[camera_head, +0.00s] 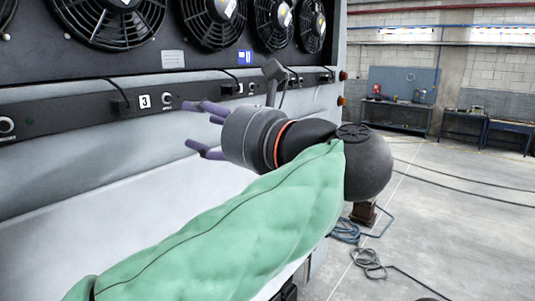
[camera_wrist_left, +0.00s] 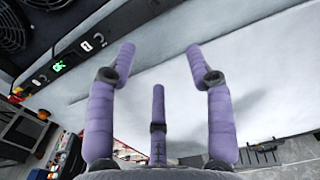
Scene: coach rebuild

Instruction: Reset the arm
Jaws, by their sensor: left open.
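My left gripper (camera_head: 203,129) reaches in front of the panel with its purple fingers pointing left. Its arm, in a green sleeve, crosses the head view from the lower left to the dark wrist joint. In the left wrist view the purple fingers (camera_wrist_left: 160,75) are spread apart with nothing between them. The gripper is open and empty, over the pale sloping surface (camera_wrist_left: 260,75). It appears apart from that surface. My right gripper is not in view.
A dark panel (camera_head: 60,117) with knobs, a "3" label and cables runs beside the gripper, below several black fans (camera_head: 213,20). Coiled cables (camera_head: 370,258) lie on the floor at right. Workbenches (camera_head: 395,115) stand far back. Open grey floor (camera_head: 450,215) lies to the right.

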